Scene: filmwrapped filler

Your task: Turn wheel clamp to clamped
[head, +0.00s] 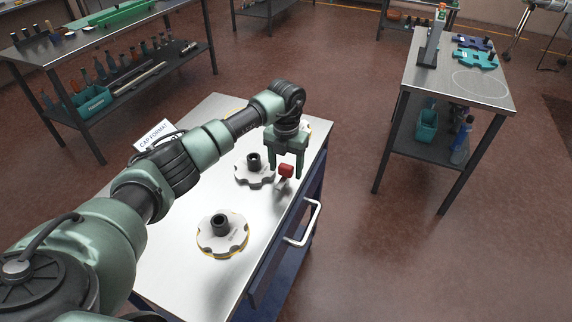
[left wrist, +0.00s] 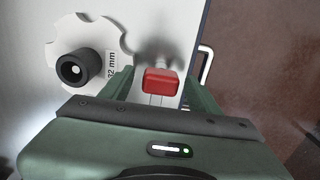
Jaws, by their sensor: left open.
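A small red handle (head: 286,171), likely the wheel clamp's, stands at the right edge of the white-topped cart (head: 165,283). My left gripper (head: 286,174) is open and points down over it, with a finger on either side in the picture. In the left wrist view the red handle (left wrist: 160,83) lies between the fingers; I cannot tell whether they touch it. The clamp's base is mostly hidden. Beside it lies a notched white wheel (head: 243,172) with a black hub, marked "32 mm" in the left wrist view (left wrist: 110,65). My right gripper is not in view.
A second notched wheel (head: 222,236) lies nearer on the cart. A cap format sign (head: 156,135) stands at its left edge, and a handle (head: 304,225) juts out on its right side. A side table (head: 455,88) stands to the right, with open floor between.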

